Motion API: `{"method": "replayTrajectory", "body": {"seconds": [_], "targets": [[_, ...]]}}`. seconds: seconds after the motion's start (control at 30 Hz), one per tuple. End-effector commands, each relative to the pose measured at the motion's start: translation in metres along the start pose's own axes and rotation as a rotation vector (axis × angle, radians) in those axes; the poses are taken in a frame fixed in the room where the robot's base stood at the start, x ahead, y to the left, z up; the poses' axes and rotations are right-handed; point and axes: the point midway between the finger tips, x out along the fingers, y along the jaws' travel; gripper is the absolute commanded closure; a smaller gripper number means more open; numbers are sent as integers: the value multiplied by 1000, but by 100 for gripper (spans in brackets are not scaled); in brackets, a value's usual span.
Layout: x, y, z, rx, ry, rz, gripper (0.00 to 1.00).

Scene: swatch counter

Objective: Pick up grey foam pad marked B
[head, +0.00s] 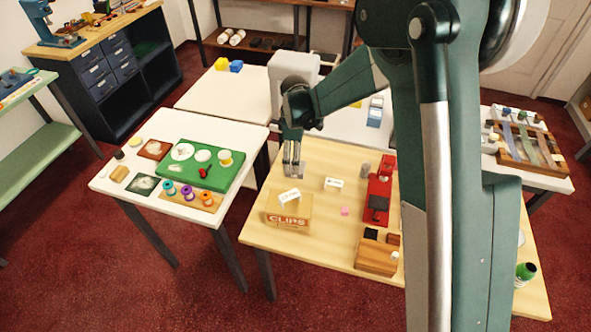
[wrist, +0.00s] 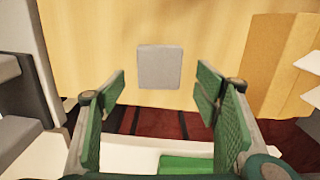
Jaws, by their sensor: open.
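A plain grey square pad (wrist: 159,67) lies flat on the pale wooden table (wrist: 90,40) in the wrist view. No letter can be read on its visible face. My gripper (wrist: 160,95) is open, with its green-padded fingers apart to the left and right of the pad and nothing between them touching it. In the head view my gripper (head: 292,172) points down over the left back part of the wooden table. The pad cannot be made out in the head view; the gripper likely covers it.
The cardboard CLIPS box (head: 288,212) with a white card (head: 289,196) on top stands close in front of the gripper. Another white card (head: 334,183), a small pink block (head: 345,211) and a red device (head: 380,188) are to the right. A white table (head: 110,186) stands left across a gap.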

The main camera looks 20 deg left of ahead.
Motion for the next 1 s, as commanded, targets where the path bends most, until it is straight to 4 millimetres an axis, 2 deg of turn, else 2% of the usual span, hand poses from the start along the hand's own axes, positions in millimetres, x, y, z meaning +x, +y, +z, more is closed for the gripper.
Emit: {"method": "replayTrajectory", "body": {"seconds": [0.17,0.6,1.0], "targets": [[5,0,0,0,0,0,38],[48,1,2,0,0,0,38],[52,1,2,0,0,0,38]]}}
